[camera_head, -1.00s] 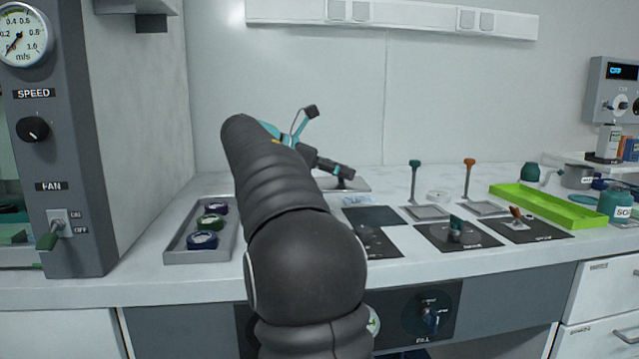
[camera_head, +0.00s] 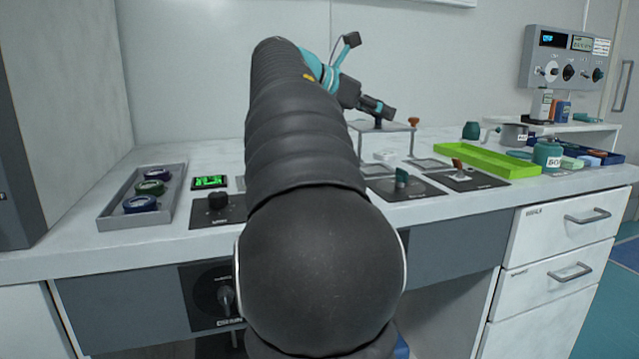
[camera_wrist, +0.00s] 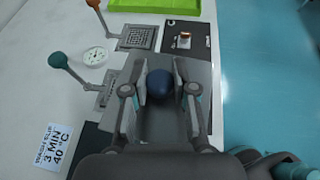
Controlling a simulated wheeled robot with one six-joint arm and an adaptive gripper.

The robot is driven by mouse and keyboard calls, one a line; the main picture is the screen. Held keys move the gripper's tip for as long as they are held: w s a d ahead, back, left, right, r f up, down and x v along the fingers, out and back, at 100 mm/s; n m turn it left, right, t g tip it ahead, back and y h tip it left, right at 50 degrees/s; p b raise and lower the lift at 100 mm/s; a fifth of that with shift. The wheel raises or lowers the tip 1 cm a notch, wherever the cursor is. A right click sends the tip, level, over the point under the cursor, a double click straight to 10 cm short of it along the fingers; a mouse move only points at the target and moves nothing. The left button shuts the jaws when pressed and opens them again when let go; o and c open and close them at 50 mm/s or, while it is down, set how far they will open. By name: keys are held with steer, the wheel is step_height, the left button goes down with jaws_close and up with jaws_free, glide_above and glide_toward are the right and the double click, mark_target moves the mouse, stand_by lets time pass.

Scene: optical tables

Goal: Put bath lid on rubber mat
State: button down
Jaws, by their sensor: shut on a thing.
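My gripper (camera_wrist: 160,82) is shut on the round blue knob of the bath lid. The lid (camera_wrist: 170,122) is a flat grey plate under the fingers. In the head view the lid (camera_head: 391,127) is held level above the bench, below my gripper (camera_head: 378,109). A plain dark square (camera_wrist: 88,154), which looks like the rubber mat, is partly visible at the lower left of the wrist view, beside a printed card (camera_wrist: 51,146). My arm hides that spot in the head view.
A lime green tray (camera_head: 487,160) and black knob panels (camera_head: 403,188) lie to the right. A grey tray with several coloured rings (camera_head: 112,219) is at left. Upright levers, one orange-topped (camera_head: 413,122), stand near the lid. A dial (camera_wrist: 96,56) lies beside them.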

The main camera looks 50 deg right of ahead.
steer(key=shift+w+d+f+n+t, duration=0.15)
steer(key=shift+w+n+t, duration=0.3)
steer(key=shift+w, duration=0.2)
steer(key=w+a+f, duration=0.1)
steer(key=w+f, duration=0.1)
steer(key=w, duration=0.2)
steer(key=w+a+f+b, duration=0.1)
steer(key=w+f, duration=0.1)
steer(key=w, duration=0.1)
steer(key=w+a+f, duration=0.1)
steer(key=w+f, duration=0.2)
steer(key=w, duration=0.1)
steer(key=shift+w, duration=0.3)
steer(key=shift+f+b, duration=1)
steer(key=shift+f, duration=0.95)
steer(key=shift+f, duration=0.15)
steer(key=c, duration=0.9)
jaws_free()
steer(key=shift+w+a+r, duration=0.1)
steer(key=shift+a+r, duration=0.15)
steer(key=shift+r, duration=0.05)
steer(key=p+v, duration=0.2)
steer(key=v, duration=0.9)
steer(key=shift+a+f, duration=0.1)
steer(key=shift+a, duration=0.1)
